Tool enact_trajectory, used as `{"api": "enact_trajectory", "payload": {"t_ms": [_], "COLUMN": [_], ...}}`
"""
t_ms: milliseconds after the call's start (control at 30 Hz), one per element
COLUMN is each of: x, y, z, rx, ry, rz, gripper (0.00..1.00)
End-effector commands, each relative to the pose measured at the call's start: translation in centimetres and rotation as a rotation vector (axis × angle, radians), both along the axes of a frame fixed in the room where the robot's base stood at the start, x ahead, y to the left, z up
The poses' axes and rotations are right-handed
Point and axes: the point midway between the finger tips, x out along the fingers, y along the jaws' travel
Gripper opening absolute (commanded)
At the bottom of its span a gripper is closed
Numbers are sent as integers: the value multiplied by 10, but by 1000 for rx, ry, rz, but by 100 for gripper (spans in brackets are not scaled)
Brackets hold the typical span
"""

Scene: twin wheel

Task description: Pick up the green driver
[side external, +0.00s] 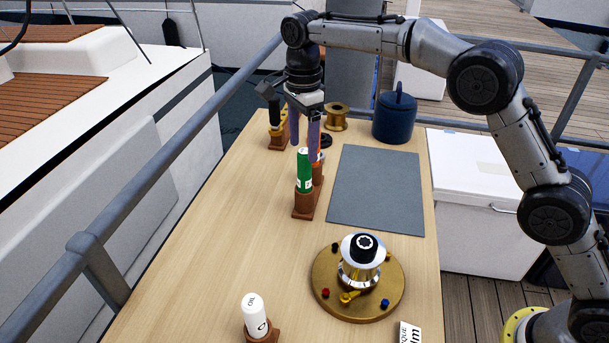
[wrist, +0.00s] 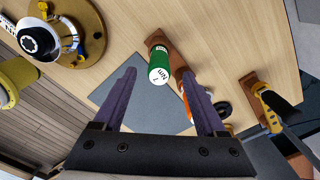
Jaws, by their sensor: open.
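The green driver (side external: 304,172) stands upright in a brown wooden holder (side external: 303,207) left of the grey mat. It also shows in the wrist view (wrist: 159,66), its marked end facing the camera, just beyond and between the fingertips. An orange driver (wrist: 186,85) stands beside it in the same holder, partly hidden by a finger; in the side view only a little of it shows. My gripper (side external: 304,152) points down with its purple fingers apart and empty, close to the green driver's top. I cannot tell whether the fingertips overlap its sides.
A round brass base with a winch drum (side external: 360,262) stands in front. A white oil bottle (side external: 256,317) is at the near edge. A yellow-black tool (side external: 275,125), a brass spool (side external: 336,117) and a blue pot (side external: 395,118) stand behind. The grey mat (side external: 378,190) is bare.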

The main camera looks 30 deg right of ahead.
Motion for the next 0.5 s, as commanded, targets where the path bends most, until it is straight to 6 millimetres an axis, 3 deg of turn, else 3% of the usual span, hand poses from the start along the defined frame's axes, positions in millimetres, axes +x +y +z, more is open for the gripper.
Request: {"api": "enact_trajectory", "payload": {"t_ms": [267, 500], "x": [0, -2], "y": [-1, -3], "z": [-22, -55], "rx": [0, -1], "ry": [1, 3], "rz": [0, 0], "gripper": [74, 74]}}
